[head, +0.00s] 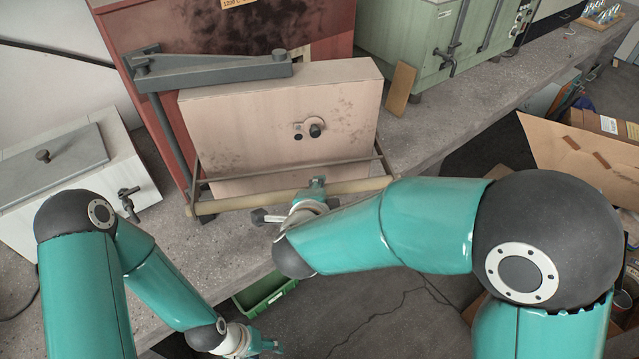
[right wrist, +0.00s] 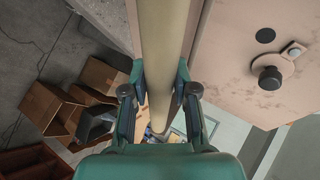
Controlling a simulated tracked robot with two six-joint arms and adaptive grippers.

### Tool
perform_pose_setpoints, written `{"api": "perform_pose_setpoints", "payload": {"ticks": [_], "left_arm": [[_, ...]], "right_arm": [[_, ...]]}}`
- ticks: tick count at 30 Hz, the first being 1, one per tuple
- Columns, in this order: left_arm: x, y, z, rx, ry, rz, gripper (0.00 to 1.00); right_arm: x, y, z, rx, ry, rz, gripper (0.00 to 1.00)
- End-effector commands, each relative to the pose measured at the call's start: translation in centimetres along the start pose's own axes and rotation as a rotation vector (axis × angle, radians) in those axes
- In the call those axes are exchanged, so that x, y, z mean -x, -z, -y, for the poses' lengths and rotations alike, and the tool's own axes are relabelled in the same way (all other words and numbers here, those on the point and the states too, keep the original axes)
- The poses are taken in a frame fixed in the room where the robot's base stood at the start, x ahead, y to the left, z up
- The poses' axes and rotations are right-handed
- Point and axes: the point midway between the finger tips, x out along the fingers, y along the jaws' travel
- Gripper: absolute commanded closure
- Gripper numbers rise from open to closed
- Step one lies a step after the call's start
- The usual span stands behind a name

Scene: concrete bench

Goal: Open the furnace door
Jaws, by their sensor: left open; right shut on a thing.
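The furnace (head: 170,30) has a dark red body at the back of the bench. Its thick, pale pink door (head: 245,125) faces me, with dark smudges and a round peephole plate; the plate also shows in the right wrist view (right wrist: 270,72). A long tan bar handle (head: 235,202) crosses low in front of the door. My right gripper (head: 317,186) is shut on this bar near its middle; the right wrist view shows the bar (right wrist: 160,30) between the fingers. I cannot tell how far the door stands open. My left gripper (head: 276,347) is open and empty, low at the front.
A grey hinge arm (head: 210,70) runs above the door. A white box (head: 75,190) with a tap stands left, and a green cabinet (head: 425,40) right. A tan slab (head: 400,90) leans beside the door. A green bin (head: 265,292) and cardboard boxes (head: 575,150) are below the bench.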

Motion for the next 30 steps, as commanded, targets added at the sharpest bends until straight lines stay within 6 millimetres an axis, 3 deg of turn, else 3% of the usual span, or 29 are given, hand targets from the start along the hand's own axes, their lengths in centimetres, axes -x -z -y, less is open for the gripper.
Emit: {"api": "perform_pose_setpoints", "payload": {"ticks": [3,4,8,21,26,30], "left_arm": [[0.1,0.0,0.0,0.0,0.0,0.0,0.45],[0.1,0.0,0.0,0.0,0.0,0.0,0.45],[0.1,0.0,0.0,0.0,0.0,0.0,0.45],[0.1,0.0,0.0,0.0,0.0,0.0,0.45],[0.1,0.0,0.0,0.0,0.0,0.0,0.45],[0.1,0.0,0.0,0.0,0.0,0.0,0.45]], "right_arm": [[0.1,-0.1,0.4,0.006,0.009,0.003,1.0],[0.1,-0.1,0.4,0.006,0.009,0.003,0.71],[0.1,-0.1,0.4,0.005,0.008,0.002,0.49],[0.5,0.0,0.4,0.002,0.008,0.001,0.47],[2.4,-0.1,0.4,0.003,0.009,0.004,0.47],[5.2,-0.1,0.4,0.002,0.01,0.006,0.47]]}}
